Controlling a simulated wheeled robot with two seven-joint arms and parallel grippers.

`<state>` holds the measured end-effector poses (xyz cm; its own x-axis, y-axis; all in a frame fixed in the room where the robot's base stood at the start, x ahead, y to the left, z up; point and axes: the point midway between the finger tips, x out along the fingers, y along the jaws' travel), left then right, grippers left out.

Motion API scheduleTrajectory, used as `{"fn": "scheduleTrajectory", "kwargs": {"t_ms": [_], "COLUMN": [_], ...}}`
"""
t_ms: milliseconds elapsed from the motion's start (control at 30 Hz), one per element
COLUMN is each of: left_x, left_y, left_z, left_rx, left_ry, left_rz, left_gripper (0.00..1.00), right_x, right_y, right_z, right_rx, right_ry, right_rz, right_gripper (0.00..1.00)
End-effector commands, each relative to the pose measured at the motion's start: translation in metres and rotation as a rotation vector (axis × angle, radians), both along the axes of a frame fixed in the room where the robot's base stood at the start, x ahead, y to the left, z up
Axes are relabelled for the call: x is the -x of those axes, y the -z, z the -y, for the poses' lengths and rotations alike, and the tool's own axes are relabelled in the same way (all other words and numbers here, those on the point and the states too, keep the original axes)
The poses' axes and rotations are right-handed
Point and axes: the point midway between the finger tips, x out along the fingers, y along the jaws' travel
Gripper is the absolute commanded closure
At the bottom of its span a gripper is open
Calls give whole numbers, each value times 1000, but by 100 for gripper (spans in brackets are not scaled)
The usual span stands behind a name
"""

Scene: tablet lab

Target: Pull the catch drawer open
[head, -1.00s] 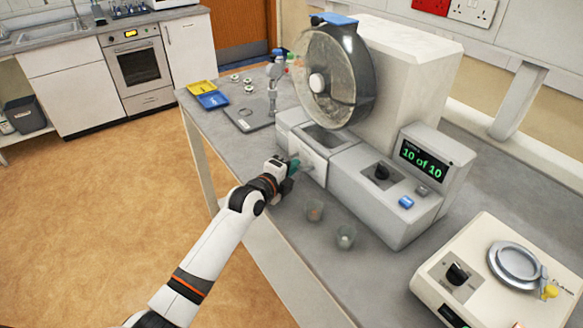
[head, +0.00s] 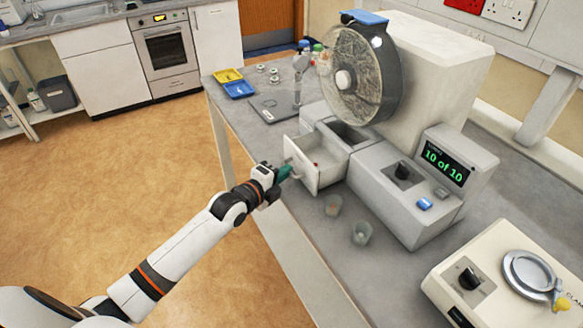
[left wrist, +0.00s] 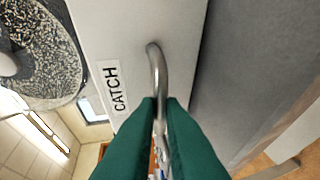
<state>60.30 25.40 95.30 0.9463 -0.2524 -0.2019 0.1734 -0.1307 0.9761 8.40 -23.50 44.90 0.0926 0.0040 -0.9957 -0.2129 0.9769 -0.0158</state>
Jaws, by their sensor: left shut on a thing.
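The catch drawer (head: 316,166) sticks out of the front of the grey machine (head: 398,185) in the head view and stands open. Small bits, one of them red, lie inside it. In the left wrist view its white front (left wrist: 125,45) carries the label CATCH (left wrist: 113,88) and a curved metal handle (left wrist: 155,65). My left gripper (head: 281,174) is at the drawer front, and its green fingers (left wrist: 160,115) are shut on the handle. My right gripper is not in view.
A clear drum (head: 355,70) stands above the drawer. A cream clamp device (head: 500,290) is at the lower right. Floor left of the bench is clear.

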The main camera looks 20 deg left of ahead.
Motion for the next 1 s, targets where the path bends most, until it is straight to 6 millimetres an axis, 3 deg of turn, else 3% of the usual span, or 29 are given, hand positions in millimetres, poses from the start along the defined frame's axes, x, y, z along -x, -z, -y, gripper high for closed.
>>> {"fn": "scheduleTrajectory", "kwargs": {"t_ms": [167,200,333,700,1000], "left_x": [-1,-1,-1,6,62], "left_y": [0,0,0,-1,-10], "left_z": [0,0,1,-1,-15], "left_rx": [0,0,1,0,-3], "left_ry": [0,0,1,1,3], "left_rz": [1,1,1,1,-3], "left_gripper": [100,88,69,69,69], "right_x": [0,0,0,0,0], "right_y": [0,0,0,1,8], "right_z": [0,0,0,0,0], "right_rx": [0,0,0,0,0], "right_ry": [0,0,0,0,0], "right_rz": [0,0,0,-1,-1], "right_gripper": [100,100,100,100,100]}}
